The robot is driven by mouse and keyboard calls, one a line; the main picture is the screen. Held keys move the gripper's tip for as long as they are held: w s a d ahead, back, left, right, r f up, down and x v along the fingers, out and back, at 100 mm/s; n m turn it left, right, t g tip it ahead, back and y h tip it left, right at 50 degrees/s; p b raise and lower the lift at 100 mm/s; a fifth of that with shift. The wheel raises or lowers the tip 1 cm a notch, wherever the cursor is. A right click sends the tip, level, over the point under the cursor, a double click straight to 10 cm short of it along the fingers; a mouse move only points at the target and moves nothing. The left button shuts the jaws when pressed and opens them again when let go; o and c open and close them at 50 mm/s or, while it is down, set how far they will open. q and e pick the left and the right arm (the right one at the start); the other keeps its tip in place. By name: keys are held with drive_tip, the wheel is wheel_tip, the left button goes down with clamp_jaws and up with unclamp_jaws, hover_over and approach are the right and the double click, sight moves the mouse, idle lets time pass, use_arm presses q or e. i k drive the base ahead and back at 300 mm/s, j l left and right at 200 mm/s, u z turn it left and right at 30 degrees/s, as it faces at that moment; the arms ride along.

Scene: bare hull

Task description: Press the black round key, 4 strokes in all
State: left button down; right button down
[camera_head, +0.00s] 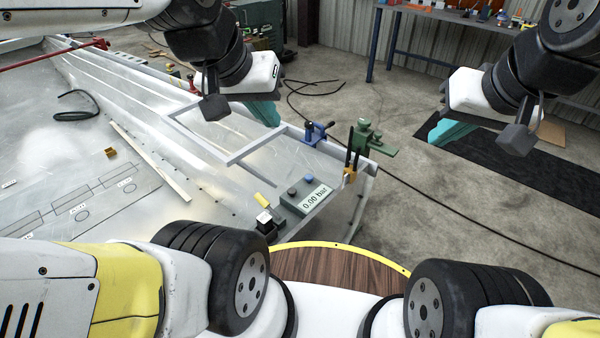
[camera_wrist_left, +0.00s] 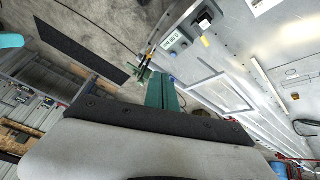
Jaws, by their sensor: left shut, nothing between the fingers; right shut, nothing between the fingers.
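A grey box (camera_head: 307,199) with a display reading "0.00 bar" sits at the near end of the metal hull. The box also shows at the top of the left wrist view (camera_wrist_left: 176,42). My left gripper (camera_head: 266,114) is shut and empty, up and to the left of the box, apart from it. My right gripper (camera_head: 449,131) is shut and empty, far right of the box.
A black block with a white top (camera_head: 266,219) and a yellow tag (camera_head: 262,199) stand left of the box. A blue clamp (camera_head: 318,131), a green vise-like tool (camera_head: 368,140) and yellow-black pliers (camera_head: 351,160) are behind it. A light frame (camera_head: 228,157) lies left.

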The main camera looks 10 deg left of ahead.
sight(291, 191)
drive_tip(key=i+l+u, duration=0.15)
drive_tip(key=l+u, duration=0.3)
drive_tip(key=l, duration=0.3)
drive_tip(key=l+u, duration=0.4)
drive_tip(key=l, duration=0.3)
